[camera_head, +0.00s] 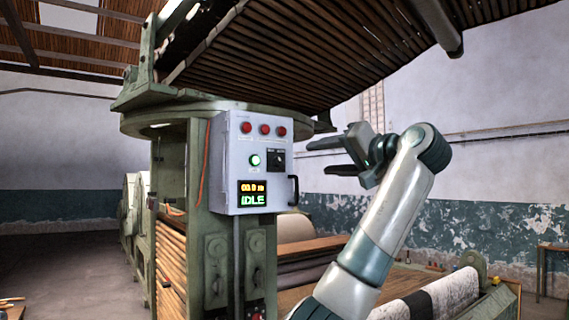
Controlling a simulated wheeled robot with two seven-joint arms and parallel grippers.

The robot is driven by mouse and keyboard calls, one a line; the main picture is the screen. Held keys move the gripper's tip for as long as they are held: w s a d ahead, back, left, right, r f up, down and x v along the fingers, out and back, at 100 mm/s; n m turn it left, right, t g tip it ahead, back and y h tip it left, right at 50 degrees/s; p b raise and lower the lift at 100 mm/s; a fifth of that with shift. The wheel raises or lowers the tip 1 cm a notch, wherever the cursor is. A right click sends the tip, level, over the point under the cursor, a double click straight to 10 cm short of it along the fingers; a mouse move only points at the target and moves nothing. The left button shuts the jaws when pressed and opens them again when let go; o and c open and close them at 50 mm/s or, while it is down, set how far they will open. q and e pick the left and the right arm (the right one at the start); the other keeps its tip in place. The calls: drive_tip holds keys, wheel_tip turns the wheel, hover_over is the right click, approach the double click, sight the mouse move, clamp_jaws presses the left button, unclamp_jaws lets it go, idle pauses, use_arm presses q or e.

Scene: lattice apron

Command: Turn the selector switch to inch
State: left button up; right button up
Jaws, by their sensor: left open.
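The selector switch (276,160) is a small black square with a dark knob on the front of a pale grey control box (229,160). Its pointer direction and labels are too small to read. The display (252,193) below reads IDLE in green under orange digits. My left gripper (318,158) is open and empty to the right of the box. Its two fingers point left toward the box, apart from the switch. My right gripper is not in view.
Three red buttons (265,129) sit above the switch and a lit green button (254,160) left of it. A black handle (293,190) sticks out at the box's right edge. A slatted apron (300,60) hangs overhead. Rollers (440,295) lie lower right.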

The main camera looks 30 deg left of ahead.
use_arm(q)
drive_tip(key=p, duration=0.9)
approach(282, 162)
drive_tip(key=x, duration=0.7)
drive_tip(key=shift+a+r, duration=0.15)
drive_tip(key=shift+a, duration=0.2)
drive_tip(key=shift+w+a, duration=0.3)
drive_tip(key=shift+a, duration=0.35)
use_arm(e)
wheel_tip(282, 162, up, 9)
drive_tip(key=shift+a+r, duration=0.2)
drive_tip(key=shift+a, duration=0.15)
use_arm(q)
drive_tip(key=shift+c, duration=0.6)
drive_tip(key=c, duration=0.9)
